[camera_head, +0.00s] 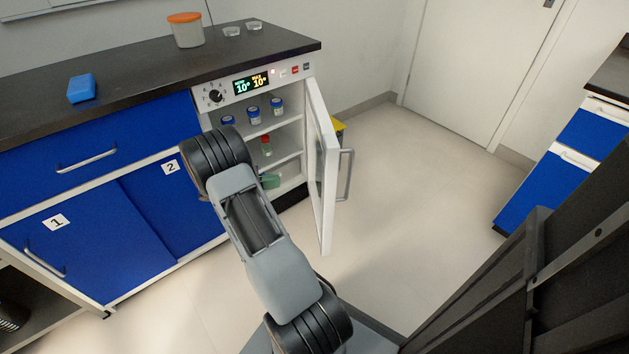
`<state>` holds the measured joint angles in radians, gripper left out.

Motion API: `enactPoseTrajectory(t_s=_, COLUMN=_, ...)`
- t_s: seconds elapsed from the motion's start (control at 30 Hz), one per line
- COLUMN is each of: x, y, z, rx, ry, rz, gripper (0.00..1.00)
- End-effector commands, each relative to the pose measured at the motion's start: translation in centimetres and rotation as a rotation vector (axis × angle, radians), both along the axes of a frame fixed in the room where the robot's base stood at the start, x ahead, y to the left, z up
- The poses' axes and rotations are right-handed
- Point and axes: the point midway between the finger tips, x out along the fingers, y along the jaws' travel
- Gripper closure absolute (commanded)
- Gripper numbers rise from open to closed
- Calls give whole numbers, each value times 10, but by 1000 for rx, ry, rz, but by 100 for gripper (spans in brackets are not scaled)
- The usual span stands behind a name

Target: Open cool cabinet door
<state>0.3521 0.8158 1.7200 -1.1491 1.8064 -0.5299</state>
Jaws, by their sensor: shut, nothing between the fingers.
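The cool cabinet (287,171) is a white unit under the dark worktop, with a control panel (252,85) showing lit "10°" readings. Its door (322,170) stands wide open, swung out to the right, with a grey bar handle (346,175) on its outer side. The inside is exposed: several small jars with blue lids (254,115) stand on the upper shelf, and a red-capped bottle (266,146) stands lower. A green item (270,181) shows near the bottom. My arm reaches up in front of the cabinet's left side; my gripper is hidden behind the arm.
Blue cupboards (90,225) with bar handles adjoin on the left. An orange-lidded tub (187,32), clear dishes and a blue box (81,88) are on the worktop. A yellow-topped bin (339,127) is behind the door. The floor (400,190) to the right is clear.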

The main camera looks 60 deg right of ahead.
Motion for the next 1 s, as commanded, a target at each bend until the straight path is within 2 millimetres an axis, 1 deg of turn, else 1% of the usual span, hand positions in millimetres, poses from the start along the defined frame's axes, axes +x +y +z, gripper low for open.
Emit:
enactPoseTrajectory(t_s=0.03, x=-1, y=-4, z=-5, rx=-6, ry=19, rz=1, gripper=100)
enactPoseTrajectory(t_s=0.17, x=-9, y=-14, z=-7, rx=-12, ry=39, rz=2, gripper=100)
enactPoseTrajectory(t_s=0.27, x=-21, y=-24, z=-8, rx=-12, ry=40, rz=1, gripper=100)
enactPoseTrajectory(t_s=0.5, x=-55, y=-55, z=-8, rx=-12, ry=37, rz=1, gripper=100)
enactPoseTrajectory(t_s=0.7, x=-79, y=-78, z=-9, rx=-12, ry=37, rz=2, gripper=100)
enactPoseTrajectory(t_s=0.9, x=-94, y=-92, z=-8, rx=-11, ry=36, rz=3, gripper=100)
enactPoseTrajectory(t_s=1.0, x=-99, y=-96, z=-7, rx=-12, ry=37, rz=4, gripper=100)
